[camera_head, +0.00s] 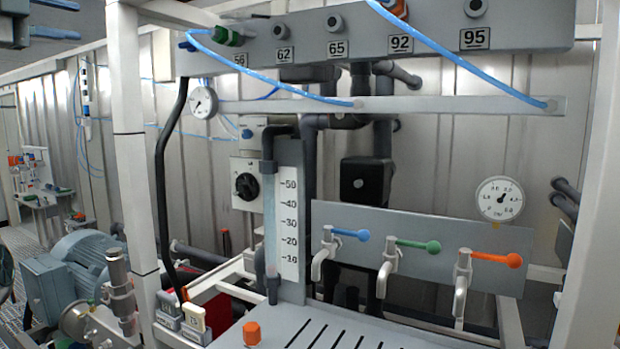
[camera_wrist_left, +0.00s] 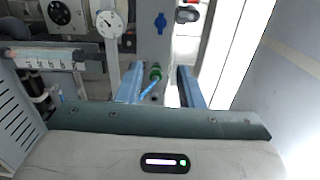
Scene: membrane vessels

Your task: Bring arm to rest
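My left gripper (camera_head: 60,18) is at the top left corner of the head view, level with the upper panel and apart from it. Its two blue fingers are spread, with nothing seen between them there. In the left wrist view my left gripper (camera_wrist_left: 160,86) also shows with its fingers wide apart. A green hose fitting (camera_wrist_left: 155,72) with a blue hose appears in the gap in that picture, touching neither finger. A green fitting (camera_head: 228,36) sits on the upper panel in the head view. My right gripper is in neither view.
A white frame post (camera_head: 132,150) stands near the left gripper. The upper panel (camera_head: 300,45) has numbered ports and blue hoses. Below are a level scale (camera_head: 289,225), a pressure gauge (camera_head: 499,199), and blue, green and orange taps (camera_head: 390,258). A blue motor (camera_head: 85,265) stands lower left.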

